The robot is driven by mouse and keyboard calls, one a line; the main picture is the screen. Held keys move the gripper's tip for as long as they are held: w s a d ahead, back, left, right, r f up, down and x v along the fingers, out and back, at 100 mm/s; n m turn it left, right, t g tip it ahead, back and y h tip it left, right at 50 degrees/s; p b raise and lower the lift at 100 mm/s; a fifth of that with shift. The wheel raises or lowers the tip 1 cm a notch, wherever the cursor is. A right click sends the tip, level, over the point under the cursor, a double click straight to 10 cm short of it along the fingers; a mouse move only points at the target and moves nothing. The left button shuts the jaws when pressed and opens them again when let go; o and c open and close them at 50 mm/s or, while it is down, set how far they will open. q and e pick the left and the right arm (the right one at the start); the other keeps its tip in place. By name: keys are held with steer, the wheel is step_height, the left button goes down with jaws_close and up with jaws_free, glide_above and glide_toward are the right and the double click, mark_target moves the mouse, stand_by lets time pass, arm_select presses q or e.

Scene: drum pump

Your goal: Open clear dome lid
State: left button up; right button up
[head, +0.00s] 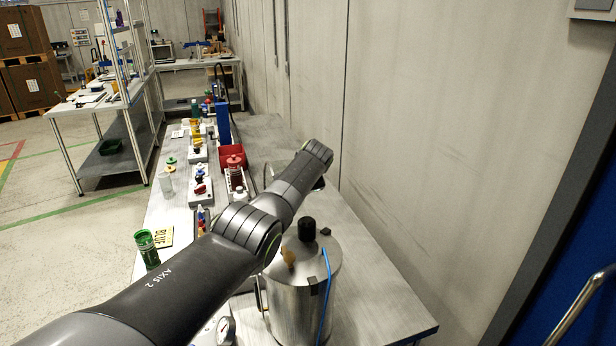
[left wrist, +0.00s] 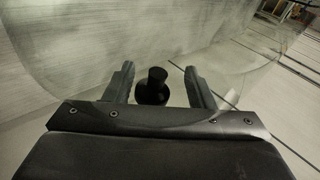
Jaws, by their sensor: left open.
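In the left wrist view my left gripper (left wrist: 160,78) is open, with one finger on each side of a black knob (left wrist: 153,86). The fingers look apart from the knob; I cannot tell if either touches it. The clear dome lid (left wrist: 70,50) spreads around the knob as a large, see-through curved shape. In the head view my left arm comes in from the lower left and reaches across the bench. Its gripper and most of the dome are hidden behind the arm's end there. My right gripper is in neither view.
A steel drum (head: 300,295) with a black cap (head: 306,229) and a blue tube (head: 327,285) stands close beside the arm. A wall (head: 430,130) borders the right.

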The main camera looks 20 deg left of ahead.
arm_select(q)
steer(key=shift+r, duration=0.1)
steer(key=shift+s+d+r, duration=0.25)
steer(key=shift+s+r, duration=0.1)
steer(key=shift+r, duration=0.15)
steer(key=shift+s+d+r+p, duration=0.2)
steer(key=shift+s+r+p, duration=0.2)
steer(key=shift+s, duration=0.05)
steer(key=b+v, duration=0.3)
steer(key=v, duration=1.1)
steer(key=shift+s, duration=0.35)
steer(key=shift+d, duration=0.1)
